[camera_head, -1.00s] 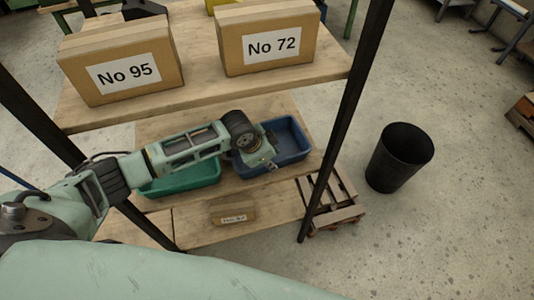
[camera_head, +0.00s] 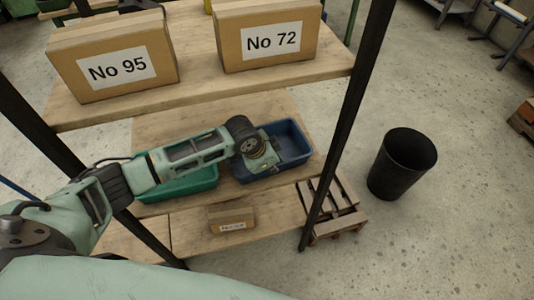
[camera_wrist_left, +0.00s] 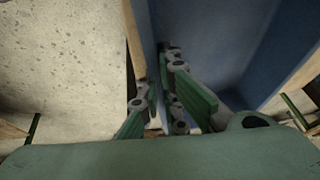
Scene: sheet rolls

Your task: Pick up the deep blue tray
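The deep blue tray (camera_head: 294,143) sits on the lower wooden shelf, at its right end in the head view. It also fills the upper right of the left wrist view (camera_wrist_left: 212,45). My left gripper (camera_head: 264,170) is at the tray's near left part, pointing down. In the left wrist view its fingers (camera_wrist_left: 157,88) are on the two sides of the tray's wall, one inside the tray and one outside. I cannot tell whether they press on the wall. My right gripper is not in view.
A green tray (camera_head: 185,188) stands left of the blue one, partly under my left arm. A small box (camera_head: 232,217) lies in front. Boxes No 95 (camera_head: 118,70) and No 72 (camera_head: 272,40) stand on the upper shelf (camera_head: 205,87). A black post (camera_head: 352,115) rises right of the tray.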

